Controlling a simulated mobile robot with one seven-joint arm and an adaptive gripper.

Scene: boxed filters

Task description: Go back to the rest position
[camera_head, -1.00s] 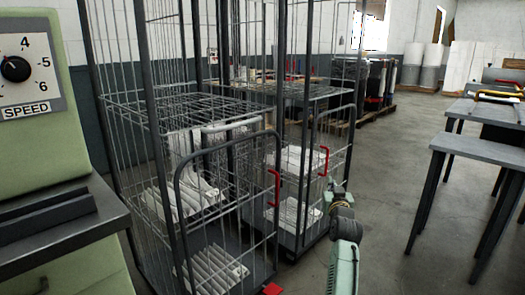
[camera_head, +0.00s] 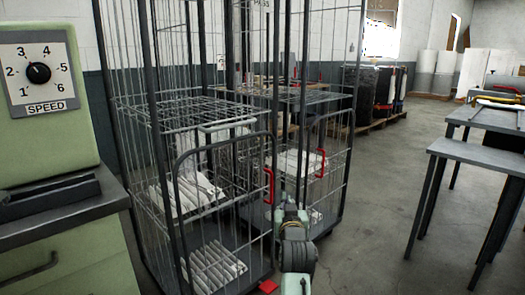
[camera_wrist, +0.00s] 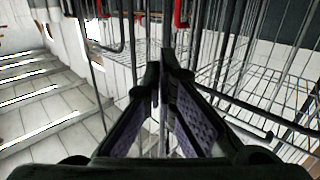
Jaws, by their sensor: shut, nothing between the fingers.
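My gripper (camera_wrist: 160,80) is in the wrist view with its two dark fingers closed together at the tips and nothing between them. Wire cage bars stand beyond the fingertips. In the head view my arm reaches up from the bottom, in front of the right part of the cage trolleys (camera_head: 222,150). My gripper cannot be clearly made out there. White pleated filters (camera_head: 212,268) lie on the bottom of the near trolley, and more white filters (camera_head: 185,195) lie on a level above.
A green machine (camera_head: 45,110) with a speed dial and a grey ledge stands at the left. Grey tables (camera_head: 480,155) stand at the right. The concrete floor (camera_head: 380,210) between trolleys and tables is clear. Red handles (camera_head: 268,185) stick out from the trolley gates.

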